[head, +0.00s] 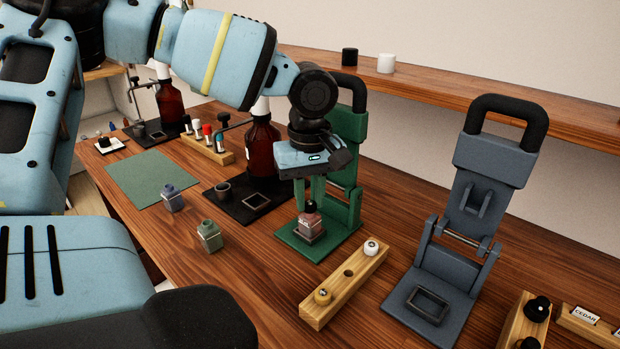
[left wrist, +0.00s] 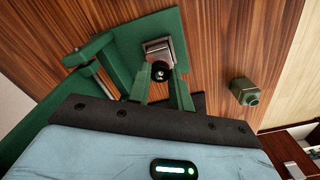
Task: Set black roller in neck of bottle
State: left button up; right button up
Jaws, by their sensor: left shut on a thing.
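A small square bottle of pinkish liquid (head: 311,227) stands upright on the base of the green press (head: 345,205). It also shows in the left wrist view (left wrist: 158,48). My left gripper (head: 310,198) points down over the bottle, its green fingers shut on the black roller (head: 311,207). In the left wrist view the roller (left wrist: 160,72) shows between the fingertips, in line with the bottle's top. The roller is at the neck, but I cannot tell whether it is seated or just above. My right gripper is not in view.
A grey press (head: 455,260) stands to the right. Green-liquid (head: 209,236) and blue-liquid (head: 173,198) bottles stand left. A brown bottle (head: 262,145) is behind.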

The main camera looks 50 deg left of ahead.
aim_at(310, 201)
pick_arm(q)
jog(key=o, duration=1)
notch_tip(310, 201, up, 7)
jog(key=shift+f, duration=0.15)
jog(key=shift+r+p, duration=0.3)
jog(key=shift+r, duration=0.3)
